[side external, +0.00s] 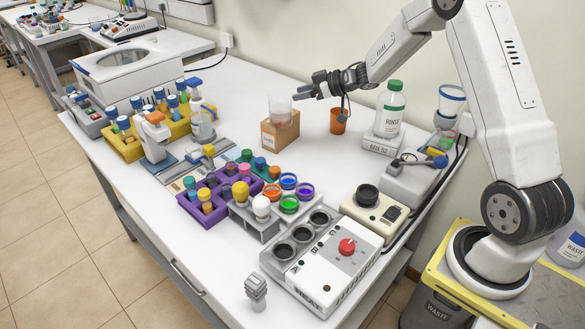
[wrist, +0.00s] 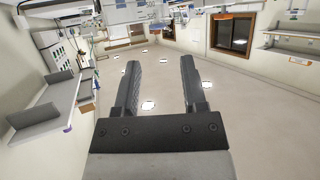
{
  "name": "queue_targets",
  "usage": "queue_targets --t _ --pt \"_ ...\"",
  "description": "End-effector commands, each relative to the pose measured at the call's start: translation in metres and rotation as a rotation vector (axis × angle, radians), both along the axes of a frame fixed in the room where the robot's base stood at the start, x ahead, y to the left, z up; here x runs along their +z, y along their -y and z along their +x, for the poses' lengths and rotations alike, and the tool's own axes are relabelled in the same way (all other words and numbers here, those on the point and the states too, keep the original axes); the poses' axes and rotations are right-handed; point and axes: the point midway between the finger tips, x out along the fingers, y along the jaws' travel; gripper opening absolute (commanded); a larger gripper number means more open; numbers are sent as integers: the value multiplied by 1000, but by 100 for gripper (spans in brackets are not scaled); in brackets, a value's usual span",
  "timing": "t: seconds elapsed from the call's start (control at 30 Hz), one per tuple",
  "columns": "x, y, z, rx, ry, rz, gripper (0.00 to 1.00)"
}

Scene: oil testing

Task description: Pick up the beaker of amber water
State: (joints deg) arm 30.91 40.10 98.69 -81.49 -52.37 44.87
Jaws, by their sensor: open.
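A clear beaker (side external: 280,104) with a faint pinkish tint low in it stands upright on a small brown box near the back of the bench. I cannot tell the colour of its contents well, and no clearly amber beaker shows. My gripper (side external: 302,92) points left, level with the beaker's upper right side; I cannot tell whether it touches the glass. In the wrist view my gripper (wrist: 161,72) has its two fingers apart with nothing between them.
The brown box (side external: 281,131) bears the beaker. An orange cup (side external: 338,121) and a green-capped rinse bottle (side external: 390,108) stand to the right. A purple rack (side external: 216,190), coloured dishes (side external: 289,203) and a heater (side external: 322,262) fill the front. Bench behind the box is clear.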

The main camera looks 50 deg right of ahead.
Motion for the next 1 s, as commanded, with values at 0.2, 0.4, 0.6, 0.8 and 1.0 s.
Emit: queue_targets --t 0.2,0.4,0.6,0.8,1.0 --pt "-7 -8 15 0 -1 0 54" --pt "-9 -10 18 -1 0 0 54" --pt "-13 -14 24 1 -1 0 54" --pt "-22 -23 41 1 -1 -1 54" --pt "-30 -31 57 -1 -1 -2 54"
